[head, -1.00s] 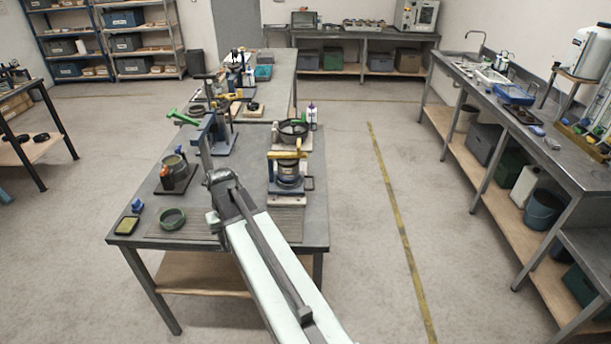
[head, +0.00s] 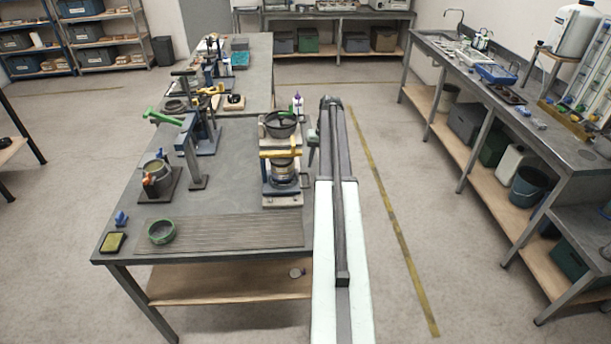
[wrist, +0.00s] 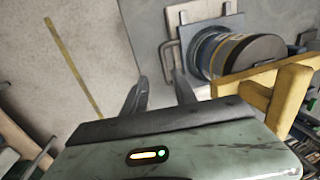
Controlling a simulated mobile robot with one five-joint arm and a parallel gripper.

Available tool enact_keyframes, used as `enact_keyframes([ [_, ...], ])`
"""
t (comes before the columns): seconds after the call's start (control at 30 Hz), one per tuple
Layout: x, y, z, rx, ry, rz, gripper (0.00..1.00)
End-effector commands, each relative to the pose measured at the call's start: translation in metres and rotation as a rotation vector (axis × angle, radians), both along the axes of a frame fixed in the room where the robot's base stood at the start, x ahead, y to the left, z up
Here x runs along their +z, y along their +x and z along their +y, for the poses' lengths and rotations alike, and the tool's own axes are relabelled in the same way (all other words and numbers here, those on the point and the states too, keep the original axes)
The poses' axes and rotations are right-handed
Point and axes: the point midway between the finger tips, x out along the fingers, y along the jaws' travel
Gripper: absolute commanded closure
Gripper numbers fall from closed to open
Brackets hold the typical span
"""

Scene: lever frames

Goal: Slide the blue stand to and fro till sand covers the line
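The blue stand (head: 281,184) sits on a pale base near the right edge of the near table, holding a metal cylinder (head: 284,170) under a yellow lever (head: 281,153). It also shows in the wrist view (wrist: 188,36), with the cylinder (wrist: 242,55) and yellow lever (wrist: 262,84). A thin metal loop handle (head: 306,180) juts from its right side. My gripper (wrist: 160,92) is open and empty, its two fingers apart beside the stand. In the head view my arm reaches along the table's right side and its fingers are mostly hidden. I cannot make out sand or a line.
A dark pan (head: 281,122) on a stand is just behind. A ribbed mat (head: 220,234), a green ring (head: 161,232) and a yellow pad (head: 113,242) lie on the table's front. A green-handled press (head: 190,140) stands left. Floor to the right is clear.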

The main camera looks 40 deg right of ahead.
Motion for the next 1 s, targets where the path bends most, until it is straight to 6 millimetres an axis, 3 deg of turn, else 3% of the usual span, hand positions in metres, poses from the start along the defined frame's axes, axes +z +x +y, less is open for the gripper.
enact_keyframes([
  [0.5,-0.075,0.017,0.02,0.016,0.0,0.0,0.67],
  [0.8,-0.075,0.019,0.021,0.017,0.0,0.0,0.67],
  [0.83,-0.075,0.019,0.021,0.017,0.0,0.0,0.69],
  [0.93,-0.075,0.019,0.021,0.017,0.0,0.0,0.97],
  [1.0,-0.075,0.019,0.022,0.017,0.0,0.0,1.0],
])
